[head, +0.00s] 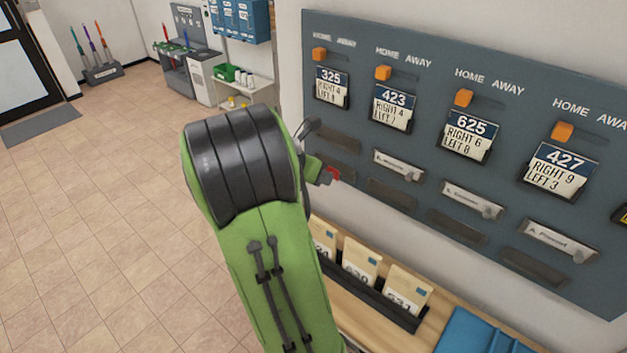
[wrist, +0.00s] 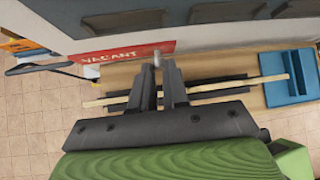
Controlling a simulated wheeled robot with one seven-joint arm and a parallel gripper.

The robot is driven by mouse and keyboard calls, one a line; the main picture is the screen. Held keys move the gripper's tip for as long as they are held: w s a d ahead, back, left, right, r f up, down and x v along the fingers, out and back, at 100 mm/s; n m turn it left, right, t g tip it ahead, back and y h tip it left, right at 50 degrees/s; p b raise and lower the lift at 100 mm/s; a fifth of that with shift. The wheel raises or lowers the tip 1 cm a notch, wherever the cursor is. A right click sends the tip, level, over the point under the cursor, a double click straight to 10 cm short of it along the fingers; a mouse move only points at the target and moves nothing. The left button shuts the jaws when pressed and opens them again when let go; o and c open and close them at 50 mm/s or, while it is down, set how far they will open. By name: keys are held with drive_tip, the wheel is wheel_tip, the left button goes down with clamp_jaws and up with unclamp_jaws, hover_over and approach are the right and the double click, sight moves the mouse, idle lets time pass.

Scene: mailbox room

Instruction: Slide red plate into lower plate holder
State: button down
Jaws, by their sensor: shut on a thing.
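The red plate (wrist: 125,52), marked VACANT, shows in the wrist view just below the edge of the grey board. My gripper (wrist: 162,62) is shut on the small light knob at the plate's right end. I cannot tell whether the plate touches the board.
The grey board (head: 430,100) carries orange sliders, number cards and more plate holders to the right, some with silver name plates. A wooden counter (head: 360,320) below bears a black rack of envelopes (head: 407,290) and a blue tray (head: 480,333). Open floor lies left.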

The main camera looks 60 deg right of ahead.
sight(336, 170)
drive_tip(key=d, duration=0.4)
drive_tip(key=s+d, duration=0.1)
drive_tip(key=d, duration=0.1)
drive_tip(key=shift+d+f, duration=0.25)
drive_tip(key=shift+d, duration=0.15)
drive_tip(key=shift+a+p, duration=0.15)
drive_tip(key=shift+p, duration=0.7)
drive_tip(key=shift+f, duration=0.35)
idle(0.5)
drive_tip(key=shift+f+b, duration=0.3)
drive_tip(key=shift+f, duration=0.05)
drive_tip(key=shift+f, duration=0.35)
drive_tip(key=shift+f+b, duration=0.3)
drive_tip(key=shift+f, duration=0.2)
drive_tip(key=shift+f, duration=0.15)
